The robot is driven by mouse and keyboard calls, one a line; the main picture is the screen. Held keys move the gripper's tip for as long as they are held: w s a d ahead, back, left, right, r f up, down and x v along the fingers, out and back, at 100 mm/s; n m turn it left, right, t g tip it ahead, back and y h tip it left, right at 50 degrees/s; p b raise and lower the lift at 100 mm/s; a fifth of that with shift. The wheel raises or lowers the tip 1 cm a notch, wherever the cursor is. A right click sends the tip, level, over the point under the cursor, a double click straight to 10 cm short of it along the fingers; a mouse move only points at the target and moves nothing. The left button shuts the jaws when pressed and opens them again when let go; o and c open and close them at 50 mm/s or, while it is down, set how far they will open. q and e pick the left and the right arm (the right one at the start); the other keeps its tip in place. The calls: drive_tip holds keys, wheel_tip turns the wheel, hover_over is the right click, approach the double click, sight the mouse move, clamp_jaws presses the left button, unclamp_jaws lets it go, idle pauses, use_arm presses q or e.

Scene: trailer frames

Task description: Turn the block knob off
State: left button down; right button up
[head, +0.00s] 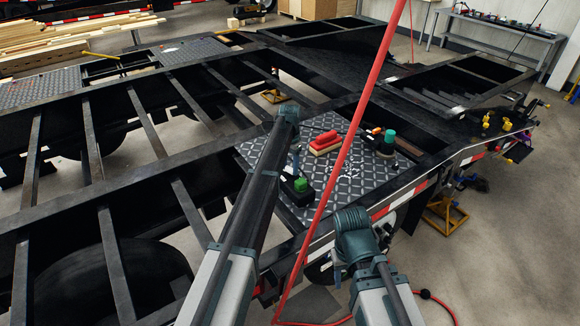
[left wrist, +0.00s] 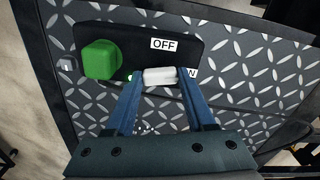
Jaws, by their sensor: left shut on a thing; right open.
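A black panel (left wrist: 125,45) lies on the diamond-plate deck. It bears a green block (left wrist: 101,60), an OFF label (left wrist: 163,44) and a second label (left wrist: 191,73), mostly hidden, with an N showing. A white block knob (left wrist: 160,76) sits below OFF, lying crosswise in the left wrist view. My left gripper (left wrist: 160,82) is shut on this knob, one blue finger at each end. In the head view my left gripper (head: 296,165) reaches down beside the green block (head: 301,184). My right gripper (head: 338,274) is open and empty, low at the deck's front edge, largely hidden by its wrist.
A red block-shaped thing (head: 325,142) and a green-topped device (head: 387,142) stand on the deck plate (head: 350,185). A red hose (head: 345,150) runs across the view between my arms. Open frame beams lie left of the plate.

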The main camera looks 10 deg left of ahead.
use_arm(q)
drive_tip(key=n, duration=1.1)
drive_tip(key=shift+n, duration=2.1)
drive_tip(key=shift+c, duration=1.2)
unclamp_jaws()
drive_tip(key=shift+r, duration=0.15)
